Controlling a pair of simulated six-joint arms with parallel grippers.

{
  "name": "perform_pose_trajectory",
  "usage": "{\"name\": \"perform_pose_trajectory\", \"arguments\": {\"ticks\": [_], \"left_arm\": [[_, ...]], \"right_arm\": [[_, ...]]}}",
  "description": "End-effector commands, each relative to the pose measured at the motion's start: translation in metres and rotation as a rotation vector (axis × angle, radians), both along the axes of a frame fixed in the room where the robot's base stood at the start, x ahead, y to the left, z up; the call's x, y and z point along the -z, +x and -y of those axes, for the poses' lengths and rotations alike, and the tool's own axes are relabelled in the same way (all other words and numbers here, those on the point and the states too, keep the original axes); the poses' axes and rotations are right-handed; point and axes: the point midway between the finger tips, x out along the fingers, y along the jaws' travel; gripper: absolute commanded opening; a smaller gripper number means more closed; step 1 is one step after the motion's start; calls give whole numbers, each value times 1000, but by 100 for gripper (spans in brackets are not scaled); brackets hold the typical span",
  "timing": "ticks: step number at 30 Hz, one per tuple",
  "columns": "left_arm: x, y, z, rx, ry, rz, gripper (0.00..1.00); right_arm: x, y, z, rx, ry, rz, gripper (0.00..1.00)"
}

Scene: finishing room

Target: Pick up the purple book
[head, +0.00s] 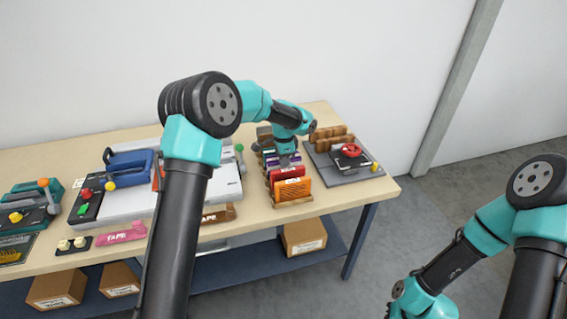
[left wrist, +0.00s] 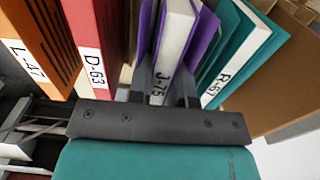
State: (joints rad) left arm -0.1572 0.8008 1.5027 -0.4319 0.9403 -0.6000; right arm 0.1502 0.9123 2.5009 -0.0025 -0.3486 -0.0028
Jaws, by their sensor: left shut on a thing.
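The purple book (left wrist: 176,30), with white pages and a spine label reading J-75, stands between a red book and a teal book in the left wrist view. My left gripper (left wrist: 165,90) is shut on it, one finger on each side of the spine. In the head view my left gripper (head: 288,157) is over the wooden book rack (head: 293,202), and my wrist hides much of the purple book. I cannot tell whether the book is raised from the rack. My right arm is at the lower right of the head view, and its gripper is out of the picture.
The red book D-63 (left wrist: 92,40), orange book L-47 (left wrist: 40,40) and teal book R-67 (left wrist: 240,45) stand close beside it. A grey board (head: 345,170) with a red-handled device lies right of the rack. Tools and a pink tape block (head: 120,234) fill the left.

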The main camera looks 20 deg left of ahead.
Motion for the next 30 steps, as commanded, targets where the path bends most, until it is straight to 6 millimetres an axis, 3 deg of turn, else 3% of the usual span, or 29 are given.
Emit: {"name": "perform_pose_trajectory", "arguments": {"ticks": [15, 20, 30], "left_arm": [[-83, 0, 0, 0, 0, 2, 0], [-92, 0, 0, -1, 1, -1, 0], [-93, 0, 0, -1, 1, -1, 0]], "right_arm": [[0, 0, 0, 0, 0, 0, 0], [0, 0, 0, 0, 0, 0, 0], [0, 0, 0, 0, 0, 0, 0]]}}
